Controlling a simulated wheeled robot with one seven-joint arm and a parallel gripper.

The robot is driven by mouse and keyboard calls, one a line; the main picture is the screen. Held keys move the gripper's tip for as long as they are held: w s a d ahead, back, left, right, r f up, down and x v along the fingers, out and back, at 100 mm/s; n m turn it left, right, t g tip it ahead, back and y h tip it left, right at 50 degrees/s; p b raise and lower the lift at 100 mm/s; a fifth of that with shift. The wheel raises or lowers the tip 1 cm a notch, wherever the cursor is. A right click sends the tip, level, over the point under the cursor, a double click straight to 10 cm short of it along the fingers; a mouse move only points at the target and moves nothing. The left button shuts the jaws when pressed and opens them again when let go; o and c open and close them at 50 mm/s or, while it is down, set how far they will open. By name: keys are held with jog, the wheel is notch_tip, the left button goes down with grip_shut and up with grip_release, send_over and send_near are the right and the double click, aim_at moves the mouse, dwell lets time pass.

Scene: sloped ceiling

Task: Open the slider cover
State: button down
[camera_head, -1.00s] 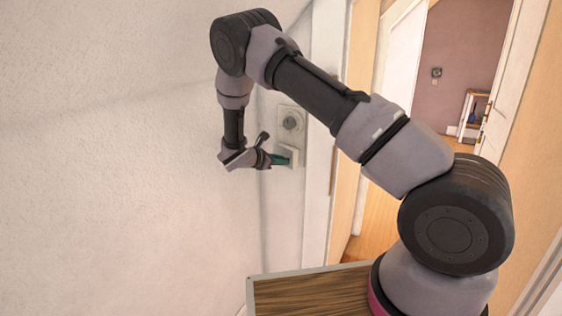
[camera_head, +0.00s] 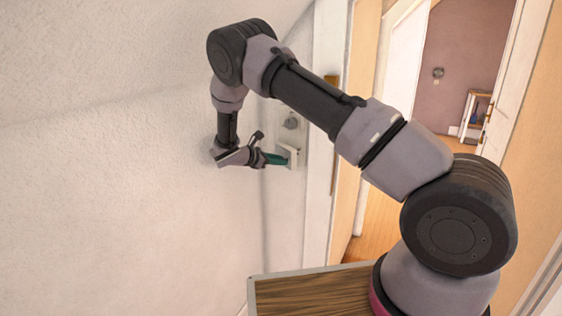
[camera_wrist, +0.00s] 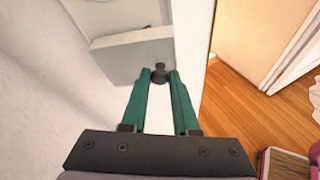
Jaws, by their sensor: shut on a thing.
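A small white cover (camera_head: 293,155) sits on the white wall, below a round dial (camera_head: 291,123). In the wrist view a pale ledge-like part (camera_wrist: 128,48) lies beyond the fingers, and I take it to be the cover. A small dark round knob (camera_wrist: 160,70) stands out at its near edge. My gripper (camera_head: 284,160) has teal fingers that reach the cover from the left. In the wrist view my gripper (camera_wrist: 159,80) is shut on the knob, with one fingertip on each side. The contact point is too small to make out in the head view.
The textured wall (camera_head: 110,150) fills the left side, close to my wrist. A door frame (camera_head: 322,150) stands just right of the cover. An open doorway shows a wooden floor (camera_head: 382,215). A wood-topped surface (camera_head: 310,295) lies below my arm.

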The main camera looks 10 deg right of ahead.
jog(key=shift+r, duration=0.1)
jog(key=c, duration=0.7)
grip_release()
jog(key=shift+o, duration=0.2)
notch_tip(320, 180, up, 10)
